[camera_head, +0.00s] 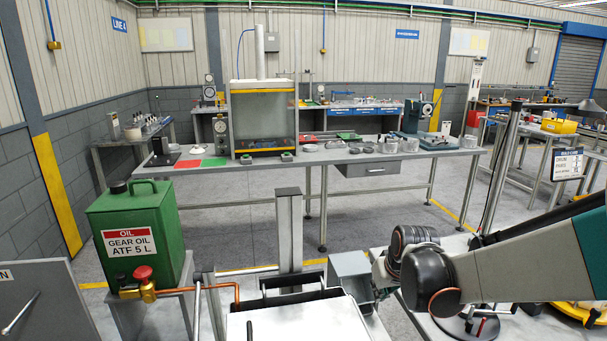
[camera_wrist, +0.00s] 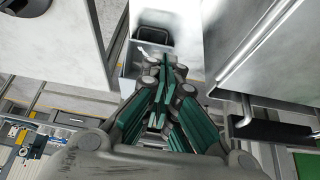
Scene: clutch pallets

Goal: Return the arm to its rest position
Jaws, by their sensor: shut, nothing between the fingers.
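My arm reaches in from the right edge of the head view, with its dark wrist joint low at the right of centre. My gripper (camera_head: 382,280) is at the arm's left end, partly hidden by the wrist. In the wrist view my gripper (camera_wrist: 164,90) points away from the camera with its green-padded fingers together. It is shut and holds nothing. A grey box-like part (camera_head: 350,270) shows just left of the gripper in the head view. I cannot tell whether they touch.
A green oil can (camera_head: 140,238) with a red-handled brass valve (camera_head: 143,278) stands at the left. A long workbench (camera_head: 310,158) with a glass-fronted press (camera_head: 263,118) and several metal parts stands farther back. Grey floor (camera_head: 385,215) is open before it. A thin post (camera_head: 500,165) stands above the arm.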

